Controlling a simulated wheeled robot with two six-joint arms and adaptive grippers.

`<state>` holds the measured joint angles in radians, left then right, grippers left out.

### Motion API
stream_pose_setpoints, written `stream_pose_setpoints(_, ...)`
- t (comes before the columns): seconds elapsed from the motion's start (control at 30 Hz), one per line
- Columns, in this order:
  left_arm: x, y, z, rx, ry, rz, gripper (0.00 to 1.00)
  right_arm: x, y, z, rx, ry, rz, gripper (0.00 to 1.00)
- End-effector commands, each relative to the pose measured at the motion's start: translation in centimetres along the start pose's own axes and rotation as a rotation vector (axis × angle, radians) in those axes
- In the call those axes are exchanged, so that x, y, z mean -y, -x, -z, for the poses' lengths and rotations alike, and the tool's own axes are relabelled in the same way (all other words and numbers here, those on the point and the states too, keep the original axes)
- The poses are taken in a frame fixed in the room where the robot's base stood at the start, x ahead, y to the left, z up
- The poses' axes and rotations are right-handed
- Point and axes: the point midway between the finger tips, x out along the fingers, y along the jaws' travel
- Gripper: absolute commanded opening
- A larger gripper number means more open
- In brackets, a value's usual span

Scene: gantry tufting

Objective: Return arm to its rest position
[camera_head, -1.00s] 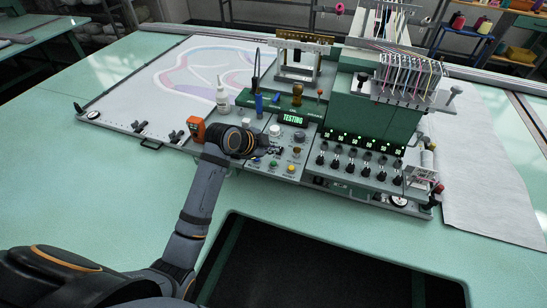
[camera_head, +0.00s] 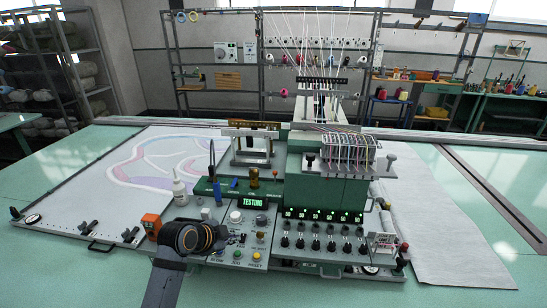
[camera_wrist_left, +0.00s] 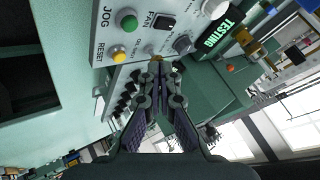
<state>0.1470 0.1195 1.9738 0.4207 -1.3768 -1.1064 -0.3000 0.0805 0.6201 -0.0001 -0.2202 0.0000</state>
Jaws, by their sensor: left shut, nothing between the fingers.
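My left arm comes in from the bottom left in the head view. Its dark wrist with orange rings is in front of the left part of the control panel (camera_head: 232,258). My left gripper (camera_head: 222,240) is small and partly hidden by the wrist there. In the left wrist view the left gripper's fingers (camera_wrist_left: 157,70) are together and empty, pointing at the panel face near its knobs. A gap to the panel cannot be judged. My right gripper is in neither view.
The green machine head (camera_head: 325,190) stands to the right. Pale sheet (camera_head: 440,220) covers the table's right side.

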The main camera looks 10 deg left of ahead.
Motion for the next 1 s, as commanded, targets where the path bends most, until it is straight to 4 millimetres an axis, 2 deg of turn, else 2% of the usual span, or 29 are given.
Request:
stream_pose_setpoints(0.13, -5.5, 0.9, -4.0, 0.118, 0.209, -0.041, 0.0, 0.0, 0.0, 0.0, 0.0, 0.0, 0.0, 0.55)
stream_pose_setpoints(0.3, -12.1, 3.8, -8.6, 0.291, 0.514, -0.04, 0.0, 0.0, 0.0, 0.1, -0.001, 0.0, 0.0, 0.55)
stream_pose_setpoints(0.5, -17.3, 7.7, -12.1, 0.45, 0.787, 0.008, 0.0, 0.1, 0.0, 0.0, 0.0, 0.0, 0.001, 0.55)
stream_pose_setpoints(0.7, -21.4, 11.9, -14.7, 0.588, 1.02, 0.089, 0.0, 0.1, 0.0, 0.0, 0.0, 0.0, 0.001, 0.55)
stream_pose_setpoints(1.0, -25.0, 3.6, -20.6, 0.62, 1.034, 0.073, 0.0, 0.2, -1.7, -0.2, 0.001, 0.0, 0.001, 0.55)
